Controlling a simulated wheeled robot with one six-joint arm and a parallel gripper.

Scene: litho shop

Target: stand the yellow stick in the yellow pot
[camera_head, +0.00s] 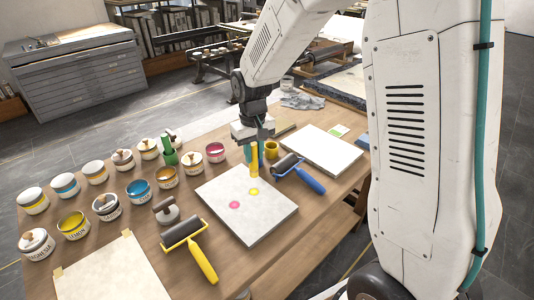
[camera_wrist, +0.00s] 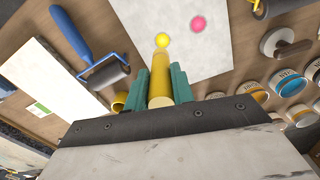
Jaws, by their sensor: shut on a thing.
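The yellow stick (camera_head: 254,161) is upright between the teal fingers of my gripper (camera_head: 257,148), which is shut on it. It hangs over the back right part of a pale slab; I cannot tell whether its lower end touches it. In the wrist view the stick (camera_wrist: 160,88) runs out between the two fingers of my gripper (camera_wrist: 161,84). The small yellow pot (camera_head: 271,149) stands on the table just right of and behind the stick. In the wrist view the pot (camera_wrist: 119,101) is beside the left finger, partly hidden.
The slab (camera_head: 220,195) bears a pink dab (camera_head: 234,205) and a yellow dab (camera_head: 254,191). A blue-handled roller (camera_head: 300,173) lies close to the pot. A yellow-handled roller (camera_head: 190,245) lies left of the slab. Several ink tins stand at left. A white board (camera_head: 320,148) lies right.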

